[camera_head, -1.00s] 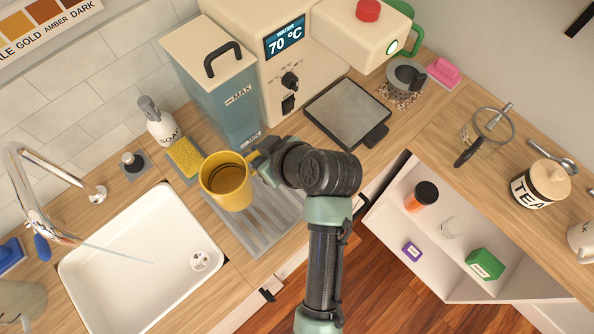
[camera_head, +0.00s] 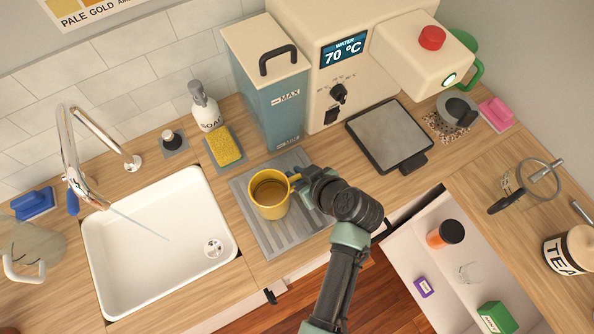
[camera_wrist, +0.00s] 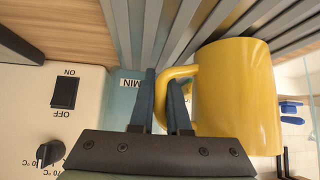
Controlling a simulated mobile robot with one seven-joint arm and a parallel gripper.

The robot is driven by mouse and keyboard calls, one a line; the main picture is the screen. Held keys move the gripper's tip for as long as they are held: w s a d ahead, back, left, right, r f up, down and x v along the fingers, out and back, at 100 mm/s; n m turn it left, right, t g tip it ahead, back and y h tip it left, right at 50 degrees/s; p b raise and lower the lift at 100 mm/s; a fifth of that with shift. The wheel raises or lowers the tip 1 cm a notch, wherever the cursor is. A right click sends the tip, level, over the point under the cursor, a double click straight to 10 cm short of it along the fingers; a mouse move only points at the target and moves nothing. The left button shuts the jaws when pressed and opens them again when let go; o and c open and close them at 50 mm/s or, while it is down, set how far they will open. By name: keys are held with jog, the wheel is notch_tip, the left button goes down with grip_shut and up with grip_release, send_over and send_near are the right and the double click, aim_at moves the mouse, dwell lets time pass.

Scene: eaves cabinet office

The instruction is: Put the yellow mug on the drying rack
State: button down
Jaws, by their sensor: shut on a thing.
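The yellow mug (camera_head: 268,197) is upright over the grey ribbed drying rack (camera_head: 283,238), right of the sink; brown shows inside it. My gripper (camera_head: 299,183) comes from the right and is shut on the mug's handle. In the wrist view the two fingers (camera_wrist: 170,100) close around the handle of the mug (camera_wrist: 238,98), and the ribs of the rack (camera_wrist: 205,25) are close to the mug. I cannot tell whether the mug's base touches the rack.
A white sink (camera_head: 160,240) with a faucet (camera_head: 90,150) is left of the rack. A yellow sponge (camera_head: 223,147), a soap bottle (camera_head: 206,108) and a blue water tank (camera_head: 275,100) stand behind it. An open drawer (camera_head: 420,245) is at the right.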

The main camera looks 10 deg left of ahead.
jog(key=shift+f, duration=0.2)
jog(key=c, duration=0.9)
grip_release()
jog(key=shift+r, duration=0.1)
jog(key=shift+r, duration=0.1)
